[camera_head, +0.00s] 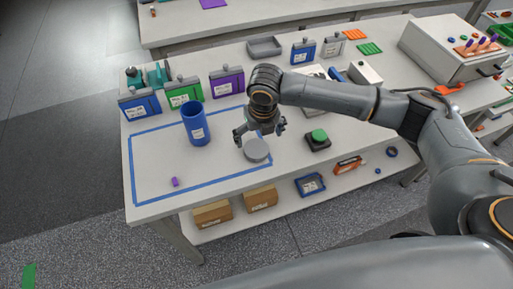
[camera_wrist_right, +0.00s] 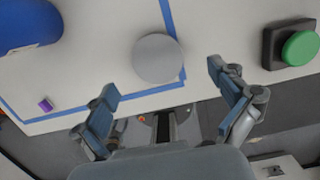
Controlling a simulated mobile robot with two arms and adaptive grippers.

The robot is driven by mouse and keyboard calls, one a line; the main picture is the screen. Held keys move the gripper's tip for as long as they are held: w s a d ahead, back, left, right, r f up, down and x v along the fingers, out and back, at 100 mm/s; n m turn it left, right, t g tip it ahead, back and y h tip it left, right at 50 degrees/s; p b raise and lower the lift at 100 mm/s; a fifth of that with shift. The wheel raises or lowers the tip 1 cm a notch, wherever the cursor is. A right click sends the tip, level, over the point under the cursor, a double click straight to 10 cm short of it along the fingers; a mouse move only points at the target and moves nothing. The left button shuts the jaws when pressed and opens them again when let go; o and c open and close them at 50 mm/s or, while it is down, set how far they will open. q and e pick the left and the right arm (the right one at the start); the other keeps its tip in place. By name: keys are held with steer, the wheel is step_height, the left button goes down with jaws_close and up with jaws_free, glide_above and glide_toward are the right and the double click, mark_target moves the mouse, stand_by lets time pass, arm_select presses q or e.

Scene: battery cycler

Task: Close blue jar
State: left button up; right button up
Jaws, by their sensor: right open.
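The blue jar (camera_head: 196,124) stands upright and open-topped on the table inside the blue tape outline. Its side also shows at the upper left of the right wrist view (camera_wrist_right: 28,24). A round grey lid (camera_head: 256,150) lies flat on the table to the right of the jar, at the tape's right edge; it is central in the right wrist view (camera_wrist_right: 157,58). My right gripper (camera_head: 259,132) is open and empty, above and close to the lid. In the right wrist view its two fingers (camera_wrist_right: 165,90) are spread wide, with the lid beyond and between them. My left gripper is out of view.
A green button on a black base (camera_head: 318,138) sits right of the lid. A small purple block (camera_head: 175,182) lies inside the tape. Blue, green and purple containers (camera_head: 227,82) line the back. A grey tray (camera_head: 264,47) and a large grey machine (camera_head: 440,60) stand farther off.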

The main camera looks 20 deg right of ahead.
mark_target(257, 149)
steer(key=f, duration=0.1)
steer(key=f+p, duration=0.1)
steer(key=f, duration=0.2)
steer(key=shift+w+a+f+p, duration=0.1)
steer(key=shift+a+f+p, duration=0.1)
steer(key=shift+a+p, duration=0.1)
steer(key=shift+f, duration=0.3)
steer(key=shift+c, duration=0.2)
steer(key=shift+d, duration=0.1)
steer(key=c, duration=0.9)
